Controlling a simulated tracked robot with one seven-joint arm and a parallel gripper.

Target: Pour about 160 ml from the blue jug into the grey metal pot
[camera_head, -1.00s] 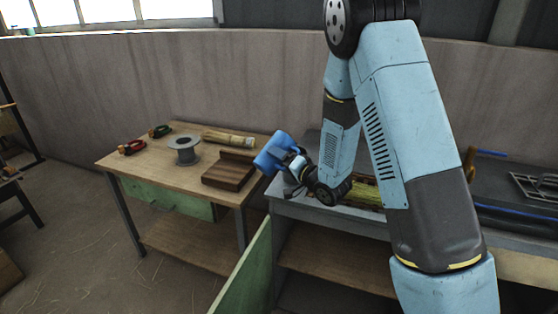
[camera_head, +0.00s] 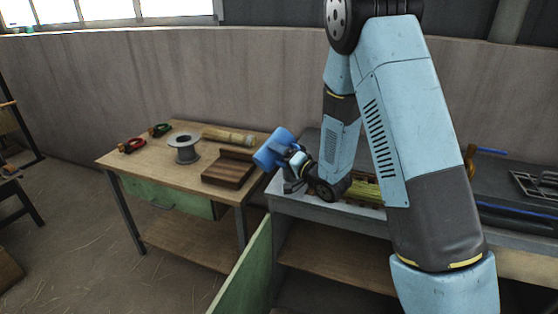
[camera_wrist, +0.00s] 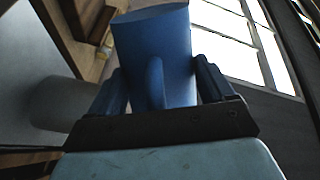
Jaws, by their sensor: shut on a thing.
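The blue jug (camera_head: 273,150) is held tilted in the air, near the gap between the wooden table and the grey bench. My gripper (camera_head: 291,162) is shut on it. In the wrist view the jug (camera_wrist: 155,45) sits between the two dark fingers of my gripper (camera_wrist: 163,78), its handle facing the camera. I cannot see the jug's contents or any stream. A dark grey rounded shape at the left of the wrist view may be the pot or a shadow.
My arm covers part of the grey bench (camera_head: 285,207). A green panel (camera_head: 245,270) stands in front.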

